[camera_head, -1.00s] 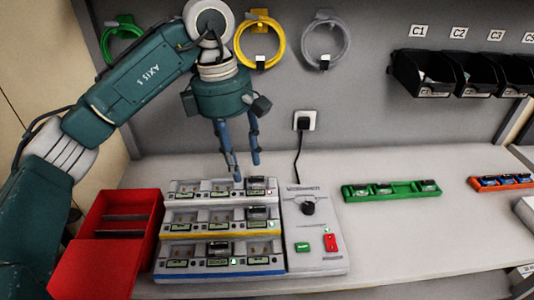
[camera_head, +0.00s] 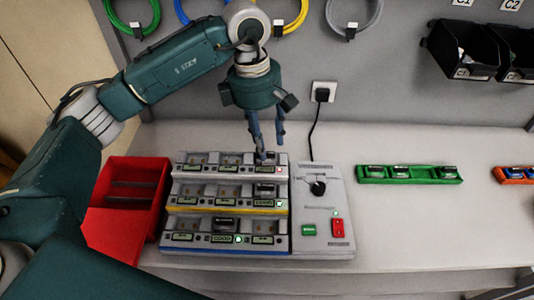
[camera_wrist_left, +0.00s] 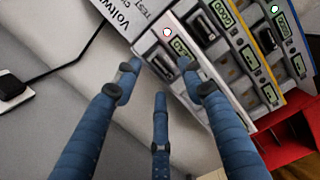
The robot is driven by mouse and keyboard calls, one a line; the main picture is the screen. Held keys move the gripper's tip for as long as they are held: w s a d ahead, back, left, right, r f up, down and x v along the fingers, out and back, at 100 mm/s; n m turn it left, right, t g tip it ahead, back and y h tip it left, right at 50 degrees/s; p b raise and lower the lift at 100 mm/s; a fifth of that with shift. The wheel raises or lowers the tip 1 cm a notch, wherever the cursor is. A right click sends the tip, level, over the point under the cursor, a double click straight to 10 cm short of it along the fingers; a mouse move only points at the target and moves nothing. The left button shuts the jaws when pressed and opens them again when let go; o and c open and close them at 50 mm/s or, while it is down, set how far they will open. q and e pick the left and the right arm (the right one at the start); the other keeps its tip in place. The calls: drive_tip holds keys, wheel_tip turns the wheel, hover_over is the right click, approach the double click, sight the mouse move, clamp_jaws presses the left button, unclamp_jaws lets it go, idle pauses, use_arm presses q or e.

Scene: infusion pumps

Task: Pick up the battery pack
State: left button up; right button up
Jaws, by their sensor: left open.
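A three-tier charging station (camera_head: 178,204) stands on the bench, with dark battery packs in some slots. One battery pack (camera_head: 266,168) sits in the right slot of the top tier. It also shows in the left wrist view (camera_wrist_left: 163,67), between the fingers. Another pack (camera_head: 264,190) is in the middle tier at right, and one (camera_head: 226,223) in the bottom tier's middle slot. My left gripper (camera_head: 270,149) is open, pointing down at the top tier's right end; its fingers (camera_wrist_left: 166,85) look empty. Contact with the pack cannot be told. My right gripper is out of view.
A grey unit (camera_head: 318,214) with a knob and a red switch adjoins the station's right side; its cable runs to a wall socket (camera_head: 323,91). A red box (camera_head: 120,165) stands at left. A green tray (camera_head: 408,181) lies at right, with free bench around it.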

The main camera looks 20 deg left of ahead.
use_arm(q)
wheel_tip(320, 180, down, 2)
drive_tip(key=shift+d, duration=0.1)
drive_tip(key=shift+f+p, duration=0.25)
drive_tip(key=shift+p, duration=0.05)
drive_tip(key=shift+c, duration=1)
drive_tip(key=c, duration=0.8)
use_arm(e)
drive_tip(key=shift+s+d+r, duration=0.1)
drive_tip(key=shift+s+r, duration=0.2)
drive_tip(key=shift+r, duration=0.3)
